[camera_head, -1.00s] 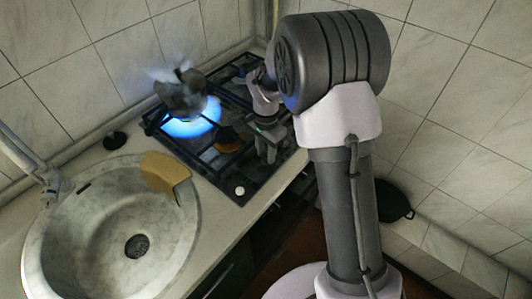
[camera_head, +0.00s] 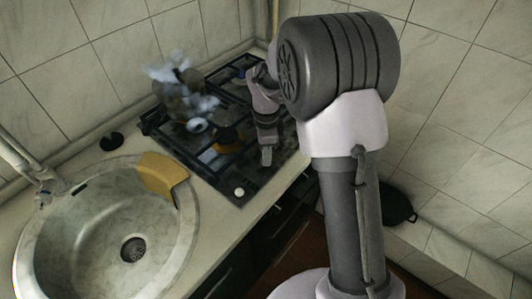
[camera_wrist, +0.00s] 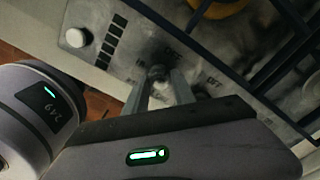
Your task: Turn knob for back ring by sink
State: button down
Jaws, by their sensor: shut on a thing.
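In the wrist view, my gripper (camera_wrist: 160,84) is shut on a small dark knob (camera_wrist: 158,73) on the stove's control strip, with dial markings beside it. In the head view my gripper (camera_head: 267,157) points down at the front right of the stove; the knob there is hidden. The back ring by the sink (camera_head: 196,125) shows no blue flame. A dark pot (camera_head: 178,93) with pale steam or smoke around it is at this ring.
The gas stove (camera_head: 240,170) has black grates. A white button (camera_head: 239,191) is at its front corner; it also shows in the wrist view (camera_wrist: 76,38). A sink (camera_head: 60,235) with a yellow cloth (camera_head: 163,175) on its rim is to the left. A dark pan (camera_head: 398,206) is at right.

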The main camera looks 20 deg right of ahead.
dwell(0.3)
jog(key=c, duration=1)
grip_release()
jog(key=shift+c, duration=0.2)
jog(key=shift+r, duration=0.1)
notch_tip(320, 180, up, 17)
jog(key=p, duration=0.6)
jog(key=shift+p, duration=0.3)
jog(key=shift+r, duration=0.1)
